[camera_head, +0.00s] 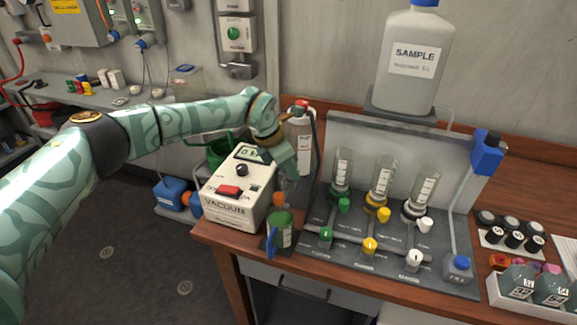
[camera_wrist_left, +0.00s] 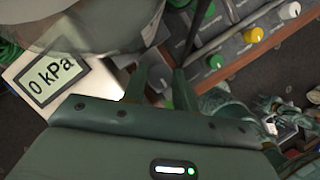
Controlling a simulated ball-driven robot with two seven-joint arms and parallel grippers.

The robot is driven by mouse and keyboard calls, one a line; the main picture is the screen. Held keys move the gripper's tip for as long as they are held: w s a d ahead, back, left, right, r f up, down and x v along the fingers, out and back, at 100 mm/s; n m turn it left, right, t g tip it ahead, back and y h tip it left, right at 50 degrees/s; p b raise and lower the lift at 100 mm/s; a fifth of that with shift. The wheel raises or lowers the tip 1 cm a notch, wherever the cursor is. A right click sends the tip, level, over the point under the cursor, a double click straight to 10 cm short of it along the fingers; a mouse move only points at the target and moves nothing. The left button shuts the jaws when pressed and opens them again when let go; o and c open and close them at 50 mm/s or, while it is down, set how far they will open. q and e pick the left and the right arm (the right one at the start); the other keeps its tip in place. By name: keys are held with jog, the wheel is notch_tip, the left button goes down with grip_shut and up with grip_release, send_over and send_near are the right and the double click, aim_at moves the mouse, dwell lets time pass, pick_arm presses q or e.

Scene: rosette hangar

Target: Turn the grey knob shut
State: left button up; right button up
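No knob is plainly grey. The closest are two pale, whitish knobs at the right of the sample rack (camera_head: 340,262): an upper one (camera_head: 425,225) and a lower one (camera_head: 414,258). A dark knob (camera_head: 241,170) also sits on the cream vacuum box (camera_head: 215,205). My left gripper (camera_head: 288,190) points down beside the box's right side, left of the rack and apart from the pale knobs. In the left wrist view its two fingers (camera_wrist_left: 160,88) are spread with nothing clearly held between them. A pale knob shows there at the top right (camera_wrist_left: 290,10). My right gripper is out of view.
A green container with an orange cap (camera_head: 281,222) stands just below my left gripper. A white-and-red bottle (camera_head: 300,140) is close behind it. Three glass tubes stand on the rack, with the sample jug (camera_head: 415,60) behind. Small bottles (camera_head: 548,288) crowd the right.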

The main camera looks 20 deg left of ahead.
pick_arm(q)
jog(key=o, duration=0.4)
jog(key=p+v, duration=0.2)
jog(key=v, duration=1.4)
jog(key=shift+a+r, duration=0.15)
